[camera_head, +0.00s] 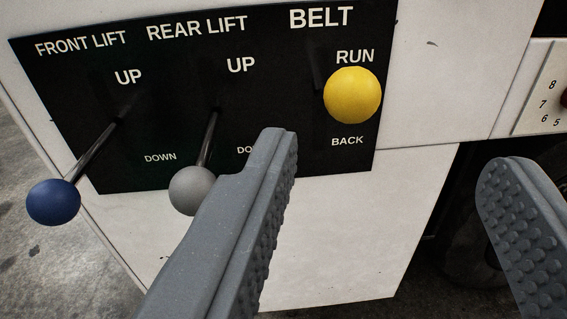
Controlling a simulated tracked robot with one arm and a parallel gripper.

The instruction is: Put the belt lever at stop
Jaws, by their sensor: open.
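The belt lever's yellow ball knob (352,95) is under the label BELT, just below the word RUN and above the word BACK. The knob hides most of its shaft. No label reading stop shows, and the knob may cover one. My gripper (385,165) is open and empty. Its left finger lies over the lower part of the black lever panel (345,165), and its right finger is at the right edge. The yellow knob is above and between the fingertips in the picture, and no finger appears to touch it.
The blue front lift knob (54,203) and the grey rear lift knob (193,190) stick out on the left. My left finger is close beside the grey knob in the picture. A white numbered plate (540,90) is at right. The white body panel (340,240) continues below.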

